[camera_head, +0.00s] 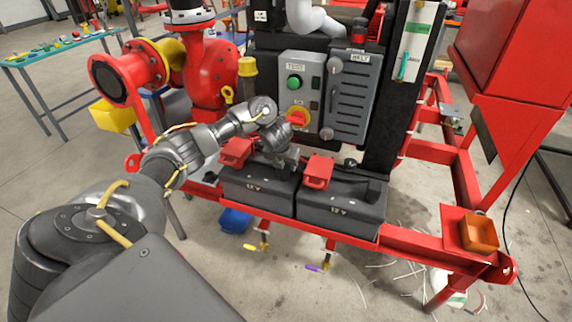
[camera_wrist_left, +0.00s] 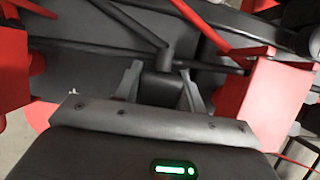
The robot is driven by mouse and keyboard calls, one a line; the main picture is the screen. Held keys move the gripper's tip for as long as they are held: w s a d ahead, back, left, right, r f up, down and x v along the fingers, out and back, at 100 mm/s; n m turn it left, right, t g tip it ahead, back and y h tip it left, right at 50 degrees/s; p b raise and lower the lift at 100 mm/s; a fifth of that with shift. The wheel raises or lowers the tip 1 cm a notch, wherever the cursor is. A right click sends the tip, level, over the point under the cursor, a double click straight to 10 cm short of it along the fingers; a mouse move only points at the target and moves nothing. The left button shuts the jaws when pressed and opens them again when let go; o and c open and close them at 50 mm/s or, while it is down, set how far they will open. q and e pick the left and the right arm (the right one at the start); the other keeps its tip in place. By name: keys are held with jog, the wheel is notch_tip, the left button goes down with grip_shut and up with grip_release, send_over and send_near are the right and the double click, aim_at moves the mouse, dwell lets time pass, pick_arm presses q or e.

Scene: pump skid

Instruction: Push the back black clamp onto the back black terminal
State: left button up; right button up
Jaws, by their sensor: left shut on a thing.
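My left gripper (camera_head: 287,160) reaches in over the two dark batteries, the left battery (camera_head: 256,192) and the right battery (camera_head: 341,208). In the left wrist view its two fingers (camera_wrist_left: 161,88) are closed on either side of a dark block, which looks like the black clamp (camera_wrist_left: 161,84). A dark rod or cable leads away from the block. The back black terminal cannot be made out; the gripper and clamp hide that area, so I cannot tell whether they touch. Red clamps (camera_head: 236,152) (camera_head: 318,172) sit on both sides of the gripper.
A grey control box (camera_head: 299,92) with a green button and a louvred grey box (camera_head: 351,95) stand close behind the batteries. A red frame rail (camera_head: 400,238) runs in front. A red pump (camera_head: 208,72) is at the left.

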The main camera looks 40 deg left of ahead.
pick_arm(q)
jog(key=o, duration=1.2)
jog(key=shift+o, duration=0.2)
jog(key=p+v, duration=0.5)
jog(key=v, duration=0.5)
jog(key=shift+s+r, duration=0.15)
jog(key=shift+r, duration=0.25)
